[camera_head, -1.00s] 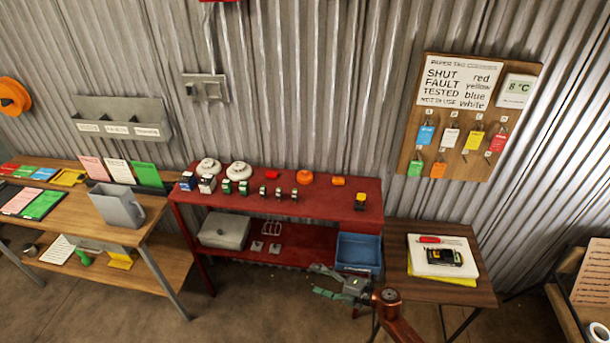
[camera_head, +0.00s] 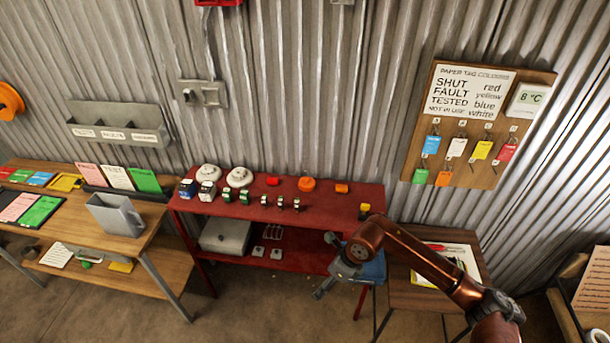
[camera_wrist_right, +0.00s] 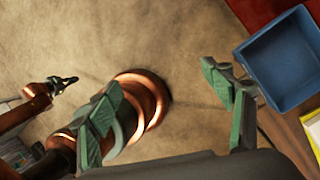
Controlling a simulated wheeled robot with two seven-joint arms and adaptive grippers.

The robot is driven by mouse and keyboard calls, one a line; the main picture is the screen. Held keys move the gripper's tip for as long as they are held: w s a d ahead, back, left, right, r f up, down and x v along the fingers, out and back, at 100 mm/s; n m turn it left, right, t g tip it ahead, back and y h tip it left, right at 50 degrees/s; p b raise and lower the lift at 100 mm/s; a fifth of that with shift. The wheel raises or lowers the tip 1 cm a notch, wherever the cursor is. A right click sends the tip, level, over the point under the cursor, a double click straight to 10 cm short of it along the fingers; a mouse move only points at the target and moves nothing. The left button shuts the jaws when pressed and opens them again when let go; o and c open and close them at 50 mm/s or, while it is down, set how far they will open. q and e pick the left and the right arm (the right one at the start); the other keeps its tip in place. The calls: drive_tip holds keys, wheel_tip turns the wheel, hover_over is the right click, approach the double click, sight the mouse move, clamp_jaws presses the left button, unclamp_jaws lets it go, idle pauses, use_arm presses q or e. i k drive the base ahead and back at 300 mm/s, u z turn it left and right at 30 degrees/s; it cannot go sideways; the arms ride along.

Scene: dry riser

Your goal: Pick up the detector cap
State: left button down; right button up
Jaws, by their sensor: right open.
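An orange round piece (camera_head: 306,184), which looks like the detector cap, sits on the red bench top at the back. Two white round detectors (camera_head: 239,177) stand to its left. My right gripper (camera_head: 325,265) is open and empty in front of the bench, below its top and left of the blue crate, apart from the cap. Its two green-padded fingers (camera_wrist_right: 168,108) are spread over bare floor in the right wrist view, where the cap is not seen. My left gripper (camera_wrist_right: 67,81) shows small at the left of that view; its jaw state is unclear.
The red bench (camera_head: 325,210) also bears several small items and a grey box (camera_head: 224,236) on its lower shelf. My right arm partly hides the blue crate (camera_wrist_right: 280,65) and the small side table (camera_head: 410,300). A wooden table (camera_head: 150,240) stands left.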

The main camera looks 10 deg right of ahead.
sight(306, 184)
drive_tip(key=i, duration=1.7)
